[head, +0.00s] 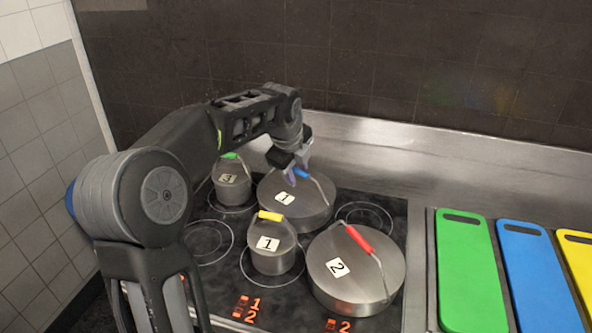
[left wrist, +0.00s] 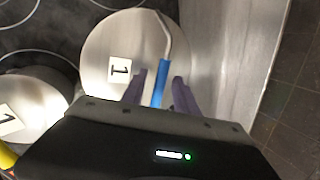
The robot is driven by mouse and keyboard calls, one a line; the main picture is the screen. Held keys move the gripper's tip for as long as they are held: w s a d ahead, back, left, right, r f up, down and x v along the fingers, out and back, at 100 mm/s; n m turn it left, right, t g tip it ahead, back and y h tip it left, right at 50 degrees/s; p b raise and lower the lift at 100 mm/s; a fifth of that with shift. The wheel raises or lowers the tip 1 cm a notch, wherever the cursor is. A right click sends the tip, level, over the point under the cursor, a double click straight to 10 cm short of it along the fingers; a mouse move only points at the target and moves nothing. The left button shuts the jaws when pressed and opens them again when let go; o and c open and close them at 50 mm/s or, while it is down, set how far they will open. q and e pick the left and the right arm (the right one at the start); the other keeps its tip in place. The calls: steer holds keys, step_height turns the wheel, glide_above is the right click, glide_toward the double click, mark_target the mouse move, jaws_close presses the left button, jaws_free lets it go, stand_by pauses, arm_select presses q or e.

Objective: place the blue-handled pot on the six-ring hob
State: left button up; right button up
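The blue-handled pot (head: 301,209) is a wide steel pot with a label "1", standing at the back of the black six-ring hob (head: 213,270). Its blue handle grip (head: 301,173) is raised on a wire bail. My left gripper (head: 292,172) is at this grip. In the left wrist view the blue grip (left wrist: 159,91) lies between the two purple fingers, with a visible gap on both sides, so the gripper is open around it. The pot's lid (left wrist: 100,40) shows beneath. My right gripper is not in view.
Close by on the hob stand a green-handled pot (head: 232,184), a yellow-handled pot (head: 275,254) and a wide red-handled pot (head: 352,281). Empty rings (head: 365,215) show at the back right and left. Green (head: 466,270), blue (head: 538,280) and yellow boards lie right. A wall stands behind.

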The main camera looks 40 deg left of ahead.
arm_select(q)
steer(key=v, duration=1.2)
steer(key=shift+b, duration=0.3)
